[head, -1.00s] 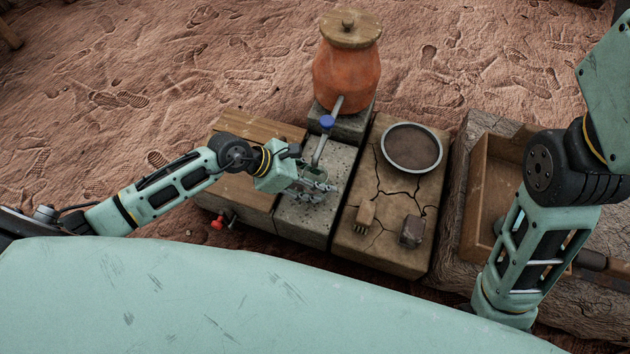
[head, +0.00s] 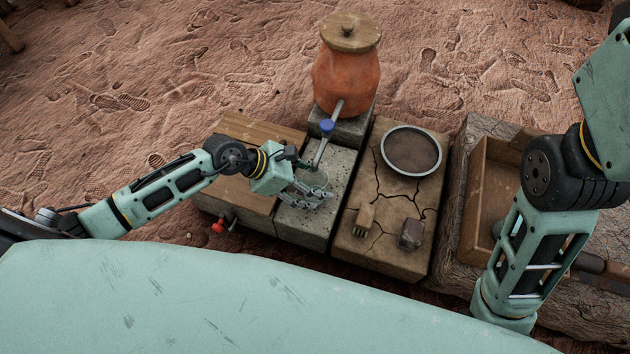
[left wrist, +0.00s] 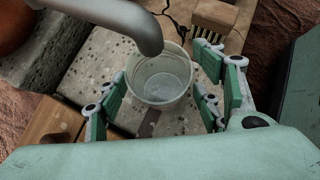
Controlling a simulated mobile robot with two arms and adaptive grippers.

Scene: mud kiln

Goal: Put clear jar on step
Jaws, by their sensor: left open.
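The clear jar (left wrist: 162,78) stands upright and open-topped on a speckled stone block (head: 345,165), near the end of a grey spout (left wrist: 130,22). In the head view the jar (head: 314,178) is partly hidden by my left gripper. My left gripper (head: 318,198) is open, low over the block on the near side of the jar. In the left wrist view its fingers (left wrist: 162,92) are spread to the left and right of the jar, with no clear grip on it. I cannot tell which surface is the step. My right gripper is out of view.
An orange lidded pot (head: 346,75) with a blue-handled tap (head: 327,126) stands behind. A cracked block (head: 385,245) on the right holds a round pan (head: 411,150), a brush (head: 363,219) and a small dark block (head: 411,234). A wooden tray (head: 482,190) lies farther right. Wooden planks (head: 245,185) are left.

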